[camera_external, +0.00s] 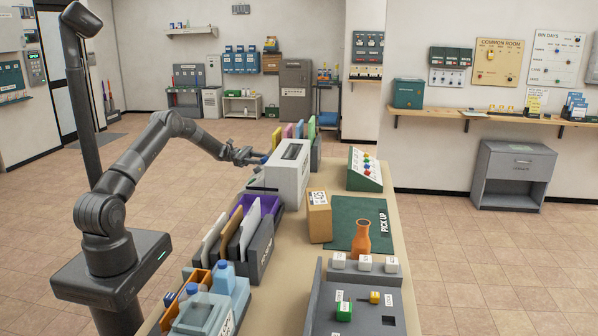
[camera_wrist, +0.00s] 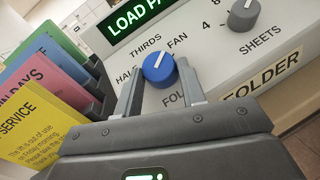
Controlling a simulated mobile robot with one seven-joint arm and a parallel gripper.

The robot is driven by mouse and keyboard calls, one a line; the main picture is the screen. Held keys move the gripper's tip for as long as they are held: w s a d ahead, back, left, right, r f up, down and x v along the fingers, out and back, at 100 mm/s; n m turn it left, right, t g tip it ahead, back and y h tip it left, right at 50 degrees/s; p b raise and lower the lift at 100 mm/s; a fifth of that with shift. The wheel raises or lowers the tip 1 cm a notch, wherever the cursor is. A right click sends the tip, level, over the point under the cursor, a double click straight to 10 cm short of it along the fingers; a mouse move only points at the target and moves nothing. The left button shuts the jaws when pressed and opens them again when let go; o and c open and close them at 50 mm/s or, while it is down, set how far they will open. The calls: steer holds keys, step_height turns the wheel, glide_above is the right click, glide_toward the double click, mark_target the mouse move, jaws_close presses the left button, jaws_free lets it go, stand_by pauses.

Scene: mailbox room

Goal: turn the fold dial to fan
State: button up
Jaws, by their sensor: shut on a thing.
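The blue fold dial (camera_wrist: 158,68) is on the pale front panel of the folder machine (camera_external: 285,168). Its white pointer tilts up and slightly right, between the printed THIRDS (camera_wrist: 145,45) and FAN (camera_wrist: 177,42), looking a little nearer FAN. HALF is at its left and the FOLD label, partly covered, is below. My gripper (camera_wrist: 159,82) has one finger on each side of the dial and is shut on it. In the external view my gripper (camera_external: 248,156) is at the machine's left face; the dial is hidden there.
A grey sheets dial (camera_wrist: 243,15) is up and right of the blue dial. A lit LOAD PAPER display (camera_wrist: 140,20) is above. Colored cards in a rack (camera_wrist: 55,85) stand close at left. A grey sorter with envelopes (camera_external: 262,243) is nearer on the counter.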

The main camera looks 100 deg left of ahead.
steer(key=o, duration=1)
steer(key=v, duration=1.1)
